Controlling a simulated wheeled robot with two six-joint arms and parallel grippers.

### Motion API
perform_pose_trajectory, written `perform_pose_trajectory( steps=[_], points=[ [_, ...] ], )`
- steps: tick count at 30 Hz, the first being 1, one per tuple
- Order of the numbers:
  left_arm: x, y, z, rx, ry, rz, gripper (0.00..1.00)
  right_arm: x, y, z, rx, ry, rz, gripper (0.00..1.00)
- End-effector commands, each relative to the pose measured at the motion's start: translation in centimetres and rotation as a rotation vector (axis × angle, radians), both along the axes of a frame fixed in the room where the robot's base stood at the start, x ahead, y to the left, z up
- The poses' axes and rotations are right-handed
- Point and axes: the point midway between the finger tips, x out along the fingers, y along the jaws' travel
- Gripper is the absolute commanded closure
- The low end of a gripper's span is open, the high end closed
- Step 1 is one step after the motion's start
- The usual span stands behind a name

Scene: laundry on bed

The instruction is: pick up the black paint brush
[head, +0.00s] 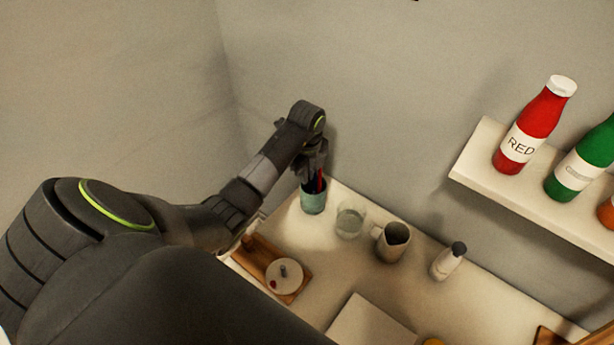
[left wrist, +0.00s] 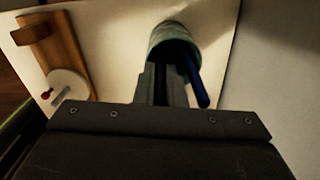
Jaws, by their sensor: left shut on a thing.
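My left gripper (head: 314,165) is at the far corner of the table, directly above a teal cup (head: 313,202) of brushes. It is shut on the black paint brush, which is mostly hidden; a dark strip shows between the fingers (left wrist: 165,88) in the left wrist view. The cup also shows there (left wrist: 168,31), just beyond the fingertips. A blue brush (left wrist: 197,78) leans out of the cup beside the fingers. Something red (head: 319,183) shows at the cup mouth in the head view. My right gripper is not in view.
A clear glass (head: 350,221), a pitcher (head: 396,243) and a white bottle with a dark cap (head: 448,262) stand right of the cup. A wooden board (head: 262,254) lies nearer. A wall shelf (head: 483,160) holds paint bottles (head: 530,130). Walls stand close behind the cup.

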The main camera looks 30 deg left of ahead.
Motion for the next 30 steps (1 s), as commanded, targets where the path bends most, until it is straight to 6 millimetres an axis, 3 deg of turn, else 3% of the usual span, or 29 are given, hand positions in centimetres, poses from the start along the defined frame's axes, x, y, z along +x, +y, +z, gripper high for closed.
perform_pose_trajectory(
  steps=[5, 10, 15, 30],
  points=[
    [0.1, 0.1, 1.0, 0.001, -0.004, 0.0, 1.0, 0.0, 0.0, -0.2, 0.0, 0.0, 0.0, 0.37],
    [0.1, 0.0, 3.2, 0.002, -0.006, -0.001, 1.0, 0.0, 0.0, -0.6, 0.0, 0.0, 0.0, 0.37],
    [0.1, 0.1, 6.9, 0.001, -0.003, 0.0, 1.0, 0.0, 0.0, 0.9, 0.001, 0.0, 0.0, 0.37],
    [0.0, 0.0, 12.2, 0.0, -0.001, 0.001, 1.0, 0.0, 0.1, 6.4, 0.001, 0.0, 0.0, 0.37]
  ],
)
